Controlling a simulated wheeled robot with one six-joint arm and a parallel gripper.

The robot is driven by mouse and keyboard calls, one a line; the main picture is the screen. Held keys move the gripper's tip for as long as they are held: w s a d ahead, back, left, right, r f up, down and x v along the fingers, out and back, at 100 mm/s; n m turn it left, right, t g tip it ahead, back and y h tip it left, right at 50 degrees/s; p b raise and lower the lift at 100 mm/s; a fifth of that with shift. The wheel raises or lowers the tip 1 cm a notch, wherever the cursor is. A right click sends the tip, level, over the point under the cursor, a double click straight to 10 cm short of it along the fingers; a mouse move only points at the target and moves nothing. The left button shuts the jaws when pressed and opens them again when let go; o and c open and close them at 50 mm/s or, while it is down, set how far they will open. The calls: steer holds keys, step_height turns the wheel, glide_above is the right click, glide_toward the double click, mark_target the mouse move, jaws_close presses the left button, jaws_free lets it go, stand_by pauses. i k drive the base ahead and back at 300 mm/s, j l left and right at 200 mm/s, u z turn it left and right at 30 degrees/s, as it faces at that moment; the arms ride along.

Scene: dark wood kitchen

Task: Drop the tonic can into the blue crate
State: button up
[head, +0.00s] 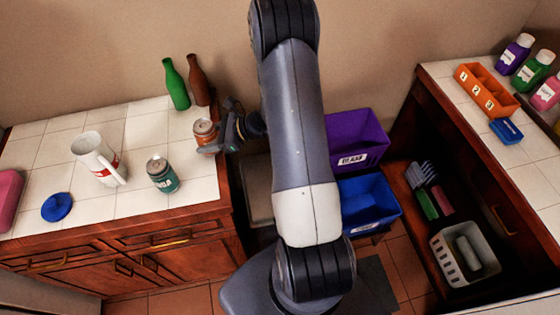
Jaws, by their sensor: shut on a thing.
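My gripper (212,142) is at the right edge of the left counter, shut on a can with an orange-brown band (205,130). The can is upright; I cannot tell whether its base touches the tiles. A second can, teal with a white label (162,176), stands on the counter to the left and nearer. I cannot read either label, so which one is the tonic is unclear. The blue crate (384,222) stands low between the counters, right of my arm, and looks empty. My arm hides part of its left side.
A purple crate (372,122) stands behind the blue crate. Green (176,88) and brown (198,80) bottles stand behind the held can. The right counter holds an orange tray (484,88).

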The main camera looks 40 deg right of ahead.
mark_target(352, 218)
steer(key=z, duration=1.2)
steer(key=j+z, duration=0.1)
steer(key=z, duration=0.35)
steer(key=j+z, duration=0.1)
steer(key=z, duration=0.4)
steer(key=k+z, duration=0.1)
steer(key=z, duration=0.35)
steer(key=k+j+z, duration=0.1)
steer(key=k+j, duration=0.55)
